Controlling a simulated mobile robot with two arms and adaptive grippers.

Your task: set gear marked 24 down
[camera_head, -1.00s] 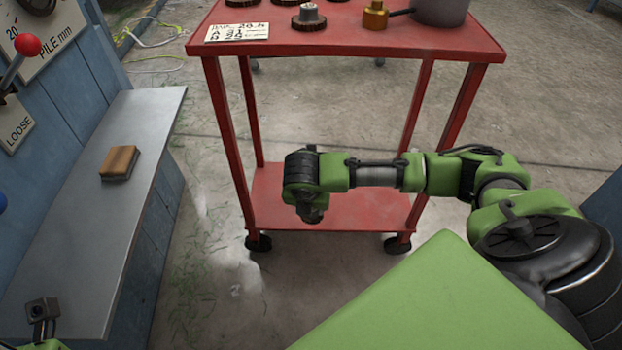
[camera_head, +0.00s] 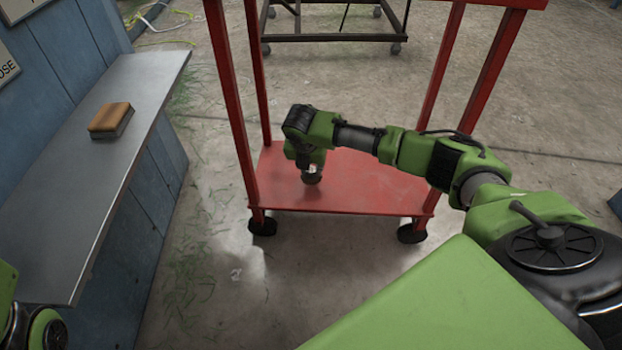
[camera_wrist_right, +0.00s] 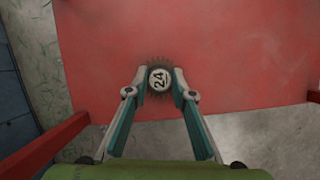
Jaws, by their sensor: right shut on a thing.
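The gear marked 24 (camera_wrist_right: 159,80) shows in the right wrist view as a dark toothed disc with a pale round hub bearing the number. My right gripper (camera_wrist_right: 158,74) is shut on the hub, one finger on each side. In the head view the gripper (camera_head: 313,168) points down over the red lower shelf (camera_head: 365,185) of the cart, with the dark gear (camera_head: 312,179) at its tip. I cannot tell whether the gear touches the shelf. My left gripper is out of view; only part of my left arm shows at the lower left.
Red cart legs (camera_head: 232,110) stand on both sides of the lower shelf. A grey bench (camera_head: 85,185) with a brown-topped block (camera_head: 110,120) is on the left. A dark wheeled frame (camera_head: 335,37) stands behind. The visible shelf around the gear is clear.

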